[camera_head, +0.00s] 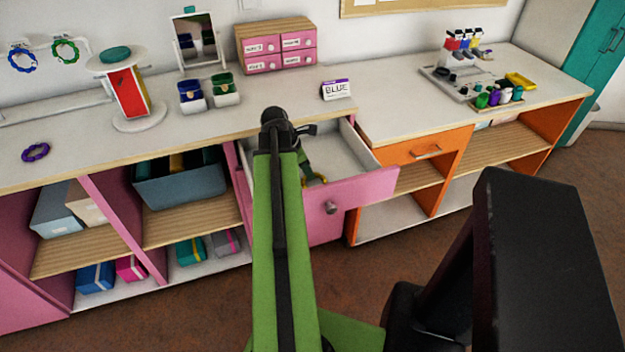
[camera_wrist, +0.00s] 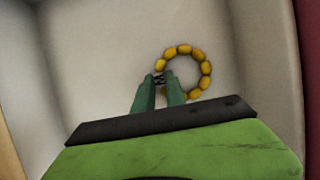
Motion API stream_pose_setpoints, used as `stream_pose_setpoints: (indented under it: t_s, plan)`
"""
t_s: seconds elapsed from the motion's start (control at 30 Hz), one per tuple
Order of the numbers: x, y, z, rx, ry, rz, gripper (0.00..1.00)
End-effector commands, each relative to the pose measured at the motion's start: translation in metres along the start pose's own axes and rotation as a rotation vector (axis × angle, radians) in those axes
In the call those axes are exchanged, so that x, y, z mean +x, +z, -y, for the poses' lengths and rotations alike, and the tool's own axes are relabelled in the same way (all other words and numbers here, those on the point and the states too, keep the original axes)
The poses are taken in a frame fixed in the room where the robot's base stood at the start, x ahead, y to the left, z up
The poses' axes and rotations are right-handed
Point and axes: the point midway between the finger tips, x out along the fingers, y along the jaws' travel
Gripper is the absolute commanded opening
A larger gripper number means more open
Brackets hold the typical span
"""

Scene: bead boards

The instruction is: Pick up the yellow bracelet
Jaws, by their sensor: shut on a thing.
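The yellow bracelet (camera_wrist: 205,68) is a ring of yellow beads inside the open drawer. My gripper (camera_wrist: 160,80) is in the drawer, with its green fingers shut on the left side of the bracelet's ring. The rest of the ring reaches out to the right of the fingers. In the head view, a small part of the yellow bracelet (camera_head: 320,180) shows beside my gripper (camera_head: 309,176). My arm hides part of the drawer there. I cannot tell whether the bracelet touches the drawer floor.
The open pink drawer (camera_head: 374,190) has walls close around my gripper. A "BLUE" sign (camera_head: 336,90) stands on the counter above it. A purple bracelet (camera_head: 36,152) lies at the counter's left. Blue (camera_head: 22,61) and green (camera_head: 64,50) bracelets hang at the back wall.

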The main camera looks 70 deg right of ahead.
Motion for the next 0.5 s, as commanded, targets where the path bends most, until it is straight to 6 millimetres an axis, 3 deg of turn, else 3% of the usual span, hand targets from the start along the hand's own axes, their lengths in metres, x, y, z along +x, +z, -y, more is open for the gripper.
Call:
stream_pose_setpoints:
  t_s: [0.27, 0.5]
  plan:
    - [-0.017, 0.007, 0.000, 0.000, 0.000, 0.000, 0.00]
    - [-0.064, 0.026, 0.000, 0.000, 0.000, 0.000, 0.00]
